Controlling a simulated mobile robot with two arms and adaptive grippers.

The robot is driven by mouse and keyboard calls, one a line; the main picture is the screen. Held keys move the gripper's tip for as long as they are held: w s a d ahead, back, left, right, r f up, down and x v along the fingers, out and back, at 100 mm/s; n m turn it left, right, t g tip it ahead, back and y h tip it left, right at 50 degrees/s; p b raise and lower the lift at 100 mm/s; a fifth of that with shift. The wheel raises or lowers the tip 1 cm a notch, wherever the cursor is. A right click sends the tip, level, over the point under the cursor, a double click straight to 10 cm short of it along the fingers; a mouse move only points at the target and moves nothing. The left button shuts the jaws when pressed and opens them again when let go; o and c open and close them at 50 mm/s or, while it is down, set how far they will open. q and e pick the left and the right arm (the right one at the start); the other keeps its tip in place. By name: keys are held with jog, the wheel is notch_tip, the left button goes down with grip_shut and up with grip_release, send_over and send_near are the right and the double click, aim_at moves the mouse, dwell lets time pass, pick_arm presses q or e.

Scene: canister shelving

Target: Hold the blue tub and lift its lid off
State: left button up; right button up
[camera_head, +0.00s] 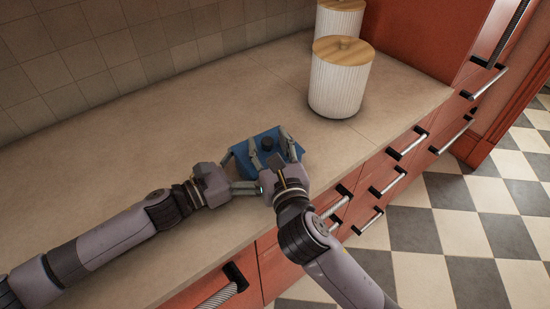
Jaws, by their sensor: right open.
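The blue tub (246,165) sits on the counter near its front edge, with a blue lid and a dark round knob (267,143) on top. The lid appears to be on the tub, though the seam is too small to make out. My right gripper (269,149) is open over the lid, with one finger on either side of the knob. My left gripper (241,173) is at the tub's left end, its fingers spread around the near left corner. Whether they press on the tub is not clear. The tub's near side is partly hidden by both grippers.
A white ribbed canister (338,88) with a wooden lid stands behind and right of the tub, and a second canister (338,20) stands beyond it. The tiled wall (120,55) borders the counter's back. The counter left of the tub (100,165) is clear.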

aim_at(267, 140)
jog(key=shift+w+a, duration=0.2)
jog(key=shift+w, duration=0.5)
jog(key=shift+c, duration=0.2)
grip_shut()
jog(key=shift+r, duration=0.15)
dwell(0.5)
jog(key=shift+r, duration=0.95)
jog(key=shift+r, duration=0.1)
jog(key=shift+r, duration=1.9)
